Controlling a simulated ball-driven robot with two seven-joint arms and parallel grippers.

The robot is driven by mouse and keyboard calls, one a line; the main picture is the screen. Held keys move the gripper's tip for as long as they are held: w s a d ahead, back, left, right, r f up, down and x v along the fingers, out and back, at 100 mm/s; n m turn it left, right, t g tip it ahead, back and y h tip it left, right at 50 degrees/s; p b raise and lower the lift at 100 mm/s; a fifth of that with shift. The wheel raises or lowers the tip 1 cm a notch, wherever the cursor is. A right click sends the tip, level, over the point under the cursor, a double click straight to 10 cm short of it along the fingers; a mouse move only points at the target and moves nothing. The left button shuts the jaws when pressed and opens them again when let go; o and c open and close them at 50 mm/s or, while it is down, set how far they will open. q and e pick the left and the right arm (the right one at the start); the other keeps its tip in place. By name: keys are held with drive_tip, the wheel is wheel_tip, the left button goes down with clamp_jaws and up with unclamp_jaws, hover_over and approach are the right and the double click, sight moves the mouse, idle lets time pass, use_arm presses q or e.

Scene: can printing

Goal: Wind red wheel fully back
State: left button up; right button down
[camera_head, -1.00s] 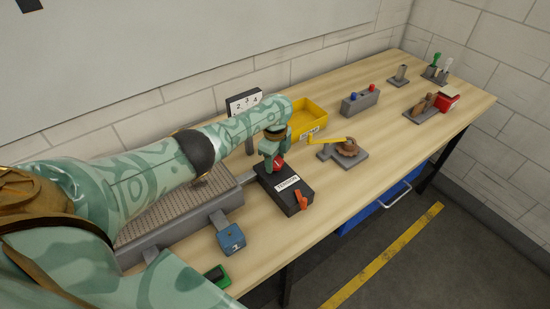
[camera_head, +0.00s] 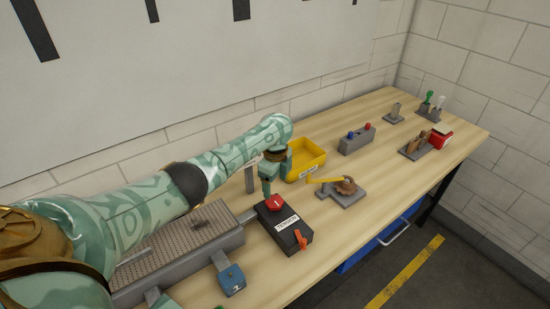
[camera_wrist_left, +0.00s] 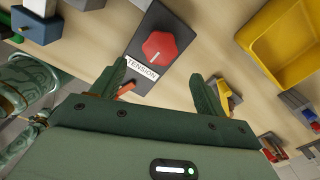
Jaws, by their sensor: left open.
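The red wheel (camera_head: 275,202) is a round knob on top of a black box labelled TENSION (camera_head: 293,237), which stands on the bench. It also shows in the left wrist view (camera_wrist_left: 159,46), with lobed edges. An orange lever (camera_head: 300,239) sits on the front of the box. My left gripper (camera_head: 267,188) hangs just behind and above the wheel, apart from it. In the left wrist view its two fingers (camera_wrist_left: 160,80) are spread and empty, with the wheel beyond the gap between them.
A yellow bin (camera_head: 306,160) stands behind the box. A grey base with a yellow arm (camera_head: 325,181) is to the right, and a blue block (camera_head: 232,280) to the left. A perforated grey bed (camera_head: 180,250) lies left. Bare bench (camera_head: 345,230) is right of the box.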

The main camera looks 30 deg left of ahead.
use_arm(q)
wheel_tip(320, 180, up, 8)
drive_tip(key=p, duration=0.2)
drive_tip(key=shift+r, duration=0.1)
idle(0.3)
